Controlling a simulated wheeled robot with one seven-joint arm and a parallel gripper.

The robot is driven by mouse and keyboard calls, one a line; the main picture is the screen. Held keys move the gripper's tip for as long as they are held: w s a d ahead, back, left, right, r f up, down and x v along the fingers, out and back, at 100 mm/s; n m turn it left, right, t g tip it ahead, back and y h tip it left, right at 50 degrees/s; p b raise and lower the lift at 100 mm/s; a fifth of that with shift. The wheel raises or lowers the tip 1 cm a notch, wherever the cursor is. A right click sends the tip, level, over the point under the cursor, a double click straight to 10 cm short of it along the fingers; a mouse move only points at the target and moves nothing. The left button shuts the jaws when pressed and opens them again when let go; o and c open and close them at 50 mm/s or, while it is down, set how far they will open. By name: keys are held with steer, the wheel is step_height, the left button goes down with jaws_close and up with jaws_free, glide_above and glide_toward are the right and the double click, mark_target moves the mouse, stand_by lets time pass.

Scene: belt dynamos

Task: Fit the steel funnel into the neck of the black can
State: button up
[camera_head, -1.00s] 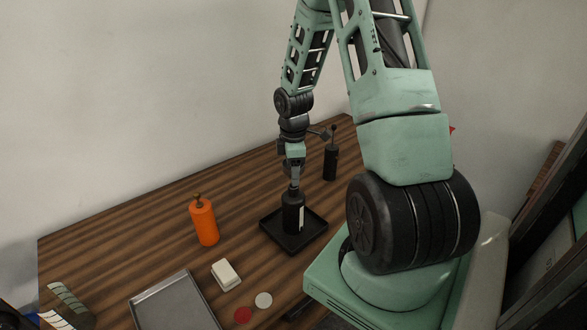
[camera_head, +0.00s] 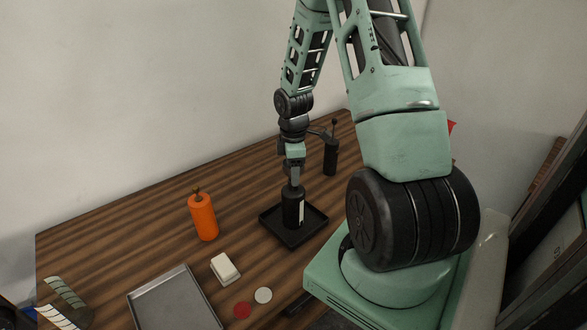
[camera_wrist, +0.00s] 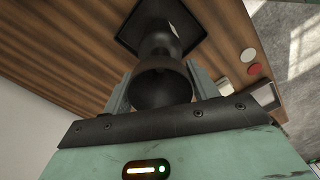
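The black can (camera_head: 292,209) stands upright in a square black tray (camera_head: 317,223) and has a pale label strip on its side. In the wrist view the can (camera_wrist: 160,27) lies straight beyond the steel funnel (camera_wrist: 161,88), which looks dark grey with its wide mouth toward the camera. My gripper (camera_wrist: 159,92) has a finger on either side of the funnel and is shut on it. In the head view my gripper (camera_head: 293,178) is right above the can's top. The funnel's spout is hidden, so I cannot tell whether it is inside the neck.
An orange bottle (camera_head: 202,217) stands to the left. A dark bottle (camera_head: 331,157) with a thin top stands behind to the right. In front lie a white block (camera_head: 225,268), a red disc (camera_head: 242,310), a pale disc (camera_head: 263,295) and a grey metal tray (camera_head: 178,302).

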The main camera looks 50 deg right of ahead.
steer(key=o, duration=0.4)
steer(key=shift+c, duration=0.2)
steer(key=shift+r, duration=0.15)
step_height(320, 180, up, 17)
steer(key=b, duration=0.3)
stand_by(0.6)
